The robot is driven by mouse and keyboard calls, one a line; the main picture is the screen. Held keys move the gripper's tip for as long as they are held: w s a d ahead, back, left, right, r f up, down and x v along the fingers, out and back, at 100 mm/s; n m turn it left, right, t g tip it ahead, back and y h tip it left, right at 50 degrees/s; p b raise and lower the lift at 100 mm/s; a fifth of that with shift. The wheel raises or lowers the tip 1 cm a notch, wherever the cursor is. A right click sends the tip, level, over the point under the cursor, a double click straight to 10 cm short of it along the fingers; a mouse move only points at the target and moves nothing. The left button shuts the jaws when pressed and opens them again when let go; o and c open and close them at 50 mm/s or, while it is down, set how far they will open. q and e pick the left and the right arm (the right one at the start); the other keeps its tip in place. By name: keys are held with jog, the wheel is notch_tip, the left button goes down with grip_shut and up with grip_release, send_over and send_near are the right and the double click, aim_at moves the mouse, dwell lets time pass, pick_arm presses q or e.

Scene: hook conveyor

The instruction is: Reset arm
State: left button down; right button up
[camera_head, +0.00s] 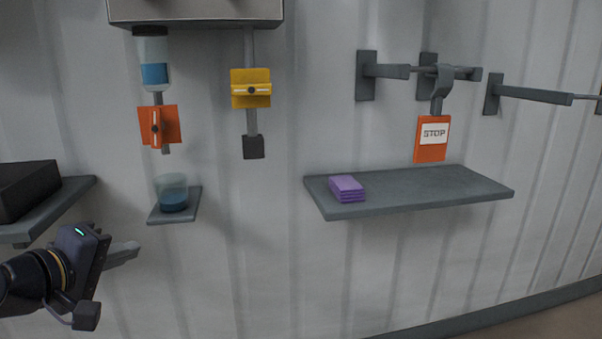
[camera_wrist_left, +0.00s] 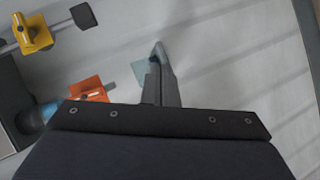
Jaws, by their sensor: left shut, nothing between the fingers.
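My left gripper (camera_head: 124,253) comes in at the lower left of the head view, below the small shelf. It is shut and empty, its fingers pointing right. In the left wrist view its closed fingers (camera_wrist_left: 160,78) show against the wall. My right gripper is in neither view. A STOP sign (camera_head: 432,139) in orange hangs by a grey hook (camera_head: 443,82) from a rail at the upper right. An orange valve (camera_head: 158,126) and a yellow valve (camera_head: 251,89) sit on pipes at the upper left.
A glass with blue liquid (camera_head: 173,193) stands on a small shelf (camera_head: 184,215) near my left gripper. A purple stack (camera_head: 347,189) lies on the wide grey shelf (camera_head: 430,190). A dark box (camera_head: 25,190) sits on a shelf at the left. The wall below the wide shelf is clear.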

pick_arm(q)
jog(key=s+d+f+m+g, duration=0.4)
jog(key=s+f+m, duration=0.1)
jog(key=s+f, duration=0.5)
jog(key=s+d+f+m+g, duration=0.4)
jog(key=s+f, duration=0.5)
jog(key=f, duration=0.4)
notch_tip(320, 180, up, 27)
jog(key=p, duration=2.6)
jog(key=shift+w, duration=0.15)
